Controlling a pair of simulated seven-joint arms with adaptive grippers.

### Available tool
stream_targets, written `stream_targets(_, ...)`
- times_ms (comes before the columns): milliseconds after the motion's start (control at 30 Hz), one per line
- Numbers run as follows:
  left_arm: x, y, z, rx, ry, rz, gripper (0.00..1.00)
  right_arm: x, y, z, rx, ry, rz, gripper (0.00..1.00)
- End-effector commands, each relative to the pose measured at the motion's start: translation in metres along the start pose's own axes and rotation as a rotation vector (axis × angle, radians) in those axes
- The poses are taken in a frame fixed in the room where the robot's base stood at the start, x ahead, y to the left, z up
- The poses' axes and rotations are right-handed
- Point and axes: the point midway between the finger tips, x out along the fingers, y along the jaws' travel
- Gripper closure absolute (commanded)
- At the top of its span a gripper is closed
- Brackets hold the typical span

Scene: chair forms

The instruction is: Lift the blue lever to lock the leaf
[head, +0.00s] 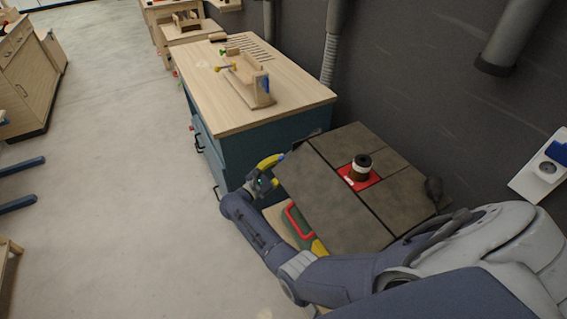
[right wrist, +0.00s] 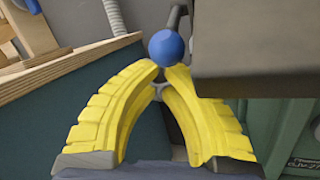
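The blue lever shows as a round blue knob (right wrist: 167,46) on a dark rod in the right wrist view. The rod runs up beside the grey leaf's edge (right wrist: 255,50). In the head view, the leaf (head: 325,200) is the near-left panel of the grey-brown tabletop and looks about level with it. My right gripper (head: 277,160) is at the tabletop's left corner. In the right wrist view, its yellow fingers (right wrist: 166,72) arch together, tips almost meeting right at the knob's underside. I see no clear grip around the knob. My left gripper is out of view.
A blue-green workbench (head: 235,95) with a wooden top and jig stands just behind my right gripper. A black-and-brown cylinder (head: 361,165) stands on a red plate in the tabletop. A green case with a red handle (head: 295,222) is below the leaf. The floor at left is mostly clear.

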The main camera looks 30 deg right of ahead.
Motion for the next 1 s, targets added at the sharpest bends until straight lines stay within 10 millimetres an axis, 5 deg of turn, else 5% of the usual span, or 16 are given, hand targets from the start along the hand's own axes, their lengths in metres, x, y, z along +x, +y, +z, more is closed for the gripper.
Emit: stream_targets(1000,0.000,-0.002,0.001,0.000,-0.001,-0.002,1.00,-0.010,0.005,0.014,0.000,0.000,-0.001,1.00)
